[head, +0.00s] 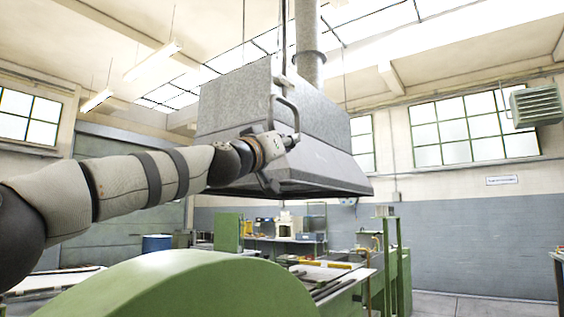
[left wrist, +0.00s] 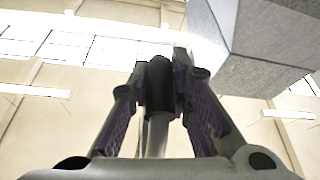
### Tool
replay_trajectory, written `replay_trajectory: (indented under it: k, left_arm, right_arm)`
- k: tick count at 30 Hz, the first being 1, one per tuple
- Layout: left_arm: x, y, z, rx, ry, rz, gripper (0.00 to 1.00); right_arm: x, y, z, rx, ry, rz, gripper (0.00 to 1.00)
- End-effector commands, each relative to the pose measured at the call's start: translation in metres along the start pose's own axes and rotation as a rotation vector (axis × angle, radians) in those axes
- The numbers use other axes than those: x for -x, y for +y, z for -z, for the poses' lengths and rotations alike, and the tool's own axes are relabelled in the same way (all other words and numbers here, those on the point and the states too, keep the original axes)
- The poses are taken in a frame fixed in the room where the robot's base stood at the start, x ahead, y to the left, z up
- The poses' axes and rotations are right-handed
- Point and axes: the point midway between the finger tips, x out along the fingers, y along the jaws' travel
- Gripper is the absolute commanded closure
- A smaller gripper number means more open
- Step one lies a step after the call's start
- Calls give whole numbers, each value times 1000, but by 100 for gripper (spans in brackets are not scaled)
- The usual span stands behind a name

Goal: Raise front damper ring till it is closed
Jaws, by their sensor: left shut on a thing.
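A grey metal extraction hood (head: 235,105) hangs in the middle of the head view. A grey looped handle (head: 293,112), which looks like the front damper ring, stands at its front, below a thin vertical rod. My left gripper (head: 290,141) is at the lower end of this loop, in front of the hood. In the left wrist view, my left gripper (left wrist: 160,80) is shut around a dark cylindrical grip (left wrist: 158,88) with a paler rod below it. The fingers partly hide the ring, and the damper itself cannot be seen. My right gripper is not in view.
A round duct (head: 308,45) rises from the hood to the roof. A curved green machine cover (head: 185,285) fills the lower foreground. Green machinery and a workbench (head: 285,245) stand behind, below the hood. The hood's side (left wrist: 265,45) is close to the gripper's right in the wrist view.

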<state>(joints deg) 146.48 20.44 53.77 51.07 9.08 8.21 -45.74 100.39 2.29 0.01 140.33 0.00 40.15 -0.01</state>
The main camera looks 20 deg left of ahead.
Motion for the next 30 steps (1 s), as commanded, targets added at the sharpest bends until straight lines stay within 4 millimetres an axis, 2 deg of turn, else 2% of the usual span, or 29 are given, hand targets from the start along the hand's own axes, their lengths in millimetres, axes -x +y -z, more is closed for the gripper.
replay_trajectory:
  k: [1,12,13,15,16,25,30]
  left_arm:
    - [0,3,12,-4,12,-1,100]
    - [-3,2,12,2,9,1,100]
    - [-3,2,12,2,9,2,80]
    - [-3,2,12,2,9,2,64]
    - [-3,2,12,2,8,2,61]
    - [-3,0,6,2,0,2,61]
    - [14,-1,7,2,-1,3,61]
  right_arm:
    - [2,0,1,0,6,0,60]
    - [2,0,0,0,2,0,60]
    - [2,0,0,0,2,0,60]
    - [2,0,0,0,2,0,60]
    - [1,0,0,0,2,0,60]
    - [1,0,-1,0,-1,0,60]
    - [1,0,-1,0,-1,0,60]
